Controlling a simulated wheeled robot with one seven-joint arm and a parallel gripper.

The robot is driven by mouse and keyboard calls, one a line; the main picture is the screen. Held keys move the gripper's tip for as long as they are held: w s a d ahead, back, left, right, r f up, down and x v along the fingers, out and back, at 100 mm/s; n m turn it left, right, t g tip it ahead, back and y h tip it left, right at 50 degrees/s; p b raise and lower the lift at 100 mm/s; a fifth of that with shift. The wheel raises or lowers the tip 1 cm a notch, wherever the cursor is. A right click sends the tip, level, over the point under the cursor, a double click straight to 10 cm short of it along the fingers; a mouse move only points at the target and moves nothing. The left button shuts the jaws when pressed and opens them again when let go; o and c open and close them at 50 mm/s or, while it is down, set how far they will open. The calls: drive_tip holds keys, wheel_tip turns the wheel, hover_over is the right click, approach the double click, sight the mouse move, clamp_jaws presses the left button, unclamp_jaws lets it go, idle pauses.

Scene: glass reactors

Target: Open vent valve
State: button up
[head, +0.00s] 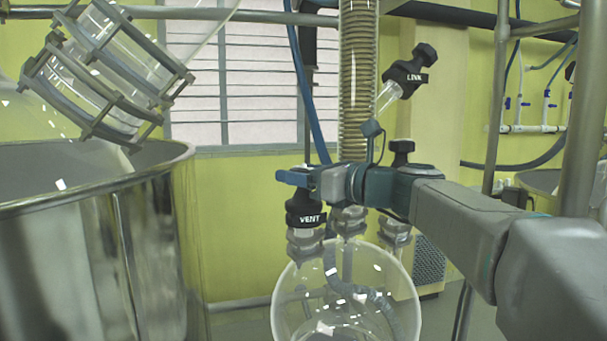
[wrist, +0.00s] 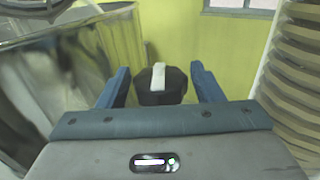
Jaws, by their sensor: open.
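The vent valve (head: 305,209) is a black knob labelled VENT in white, standing on a clear glass neck above the round glass vessel (head: 345,300). My gripper (head: 290,180) is at the top of the valve in the head view, with its blue fingers partly hiding the knob's top. In the wrist view my gripper (wrist: 160,88) is open, one blue finger on each side of the black knob (wrist: 160,95). A white bar runs across the knob's top. Small gaps show between the knob and both fingers.
A black LINK-like labelled valve (head: 408,75) is up and right. A ribbed column (head: 357,80) rises close behind my gripper. A shiny steel vat (head: 100,240) stands left, with a metal-framed glass cylinder (head: 105,70) above it. Metal posts (head: 497,100) stand right.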

drive_tip(key=m+t+h, duration=0.2)
drive_tip(key=shift+s+a+t+b, duration=0.1)
drive_tip(key=shift+t+b, duration=0.2)
drive_tip(key=shift+b, duration=0.1)
drive_tip(key=shift+m+t+h+b, duration=0.2)
drive_tip(key=shift+m+t+h, duration=0.85)
drive_tip(key=shift+h, duration=0.6)
drive_tip(key=shift+m+t+h+b, duration=0.15)
drive_tip(key=shift+m+t+h, duration=0.6)
drive_tip(key=shift+m+h, duration=0.75)
drive_tip(key=shift+n, duration=0.25)
drive_tip(key=shift+c, duration=0.3)
drive_tip(key=c, duration=0.7)
drive_tip(key=shift+n+g+y+p, duration=0.2)
drive_tip(key=shift+n+g+y, duration=0.65)
drive_tip(key=shift+y, duration=0.5)
drive_tip(key=shift+n+g+y+p, duration=0.15)
drive_tip(key=shift+n+g+y, duration=0.5)
drive_tip(key=shift+n+y, duration=0.55)
drive_tip(key=shift+n+g+y+p, duration=0.55)
drive_tip(key=shift+n+g+y, duration=0.7)
drive_tip(key=shift+g+y, duration=0.35)
